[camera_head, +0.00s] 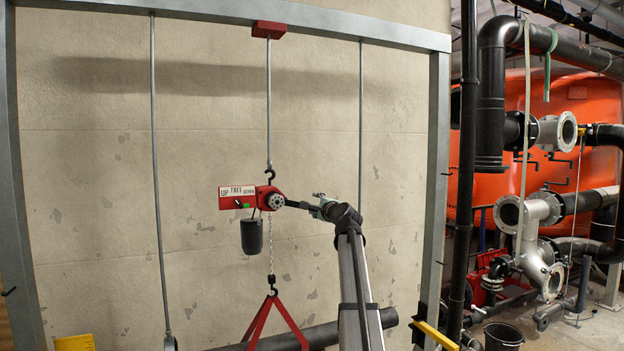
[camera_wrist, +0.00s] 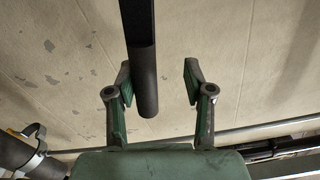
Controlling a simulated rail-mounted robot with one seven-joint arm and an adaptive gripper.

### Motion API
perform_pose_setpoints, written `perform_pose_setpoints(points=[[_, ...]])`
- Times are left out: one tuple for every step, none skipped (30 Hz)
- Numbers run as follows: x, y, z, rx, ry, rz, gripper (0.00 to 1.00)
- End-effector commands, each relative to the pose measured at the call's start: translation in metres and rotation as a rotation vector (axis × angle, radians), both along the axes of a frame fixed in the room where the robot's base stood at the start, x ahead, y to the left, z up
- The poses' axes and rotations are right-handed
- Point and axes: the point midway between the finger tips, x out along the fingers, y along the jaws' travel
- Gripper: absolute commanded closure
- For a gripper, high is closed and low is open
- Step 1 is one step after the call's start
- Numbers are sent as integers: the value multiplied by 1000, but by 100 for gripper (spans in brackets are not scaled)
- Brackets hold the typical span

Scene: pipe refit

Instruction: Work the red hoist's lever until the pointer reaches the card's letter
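The red hoist (camera_head: 270,198) hangs from a hook on a rod. Its red plate (camera_head: 226,203) reads UP, FREE and a small third word, with a green mark near FREE. The dark lever (camera_head: 297,204) points right from the hoist toward my gripper (camera_head: 319,207). In the wrist view the lever's rounded end (camera_wrist: 147,90) lies between the fingers of my open gripper (camera_wrist: 157,82), nearer the left finger. A clear gap separates it from the right finger; contact on the left cannot be told. I cannot make out the pointer or the card's letter.
A dark cylinder (camera_head: 251,236) hangs below the hoist. A grey frame (camera_head: 437,150) surrounds the area. A yellow piece (camera_head: 75,343) shows at lower left. Pipework stands at right.

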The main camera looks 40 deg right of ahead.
Motion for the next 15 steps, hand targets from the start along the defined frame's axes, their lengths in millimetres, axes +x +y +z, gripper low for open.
perform_pose_setpoints(points=[[0, 0, 2, -3, 0, 0, 50], [0, 0, 1, -3, 0, 0, 50], [0, 0, 1, -2, 0, 0, 50], [0, 0, 1, -2, 0, 0, 50], [0, 0, 1, -2, 0, 0, 50], [0, 0, 1, -2, 0, 0, 50], [0, 0, 1, -2, 0, 0, 50], [0, 0, 1, -2, 0, 0, 50], [0, 0, 2, -4, 0, 0, 50], [0, 0, 3, -7, 1, 0, 50], [0, 0, 5, -11, 2, 0, 50], [0, 0, 8, -18, 2, 1, 50], [0, 0, 10, -25, 4, 1, 50], [0, 0, 13, -34, 6, 1, 50], [0, -1, 18, -47, 9, 0, 50]])
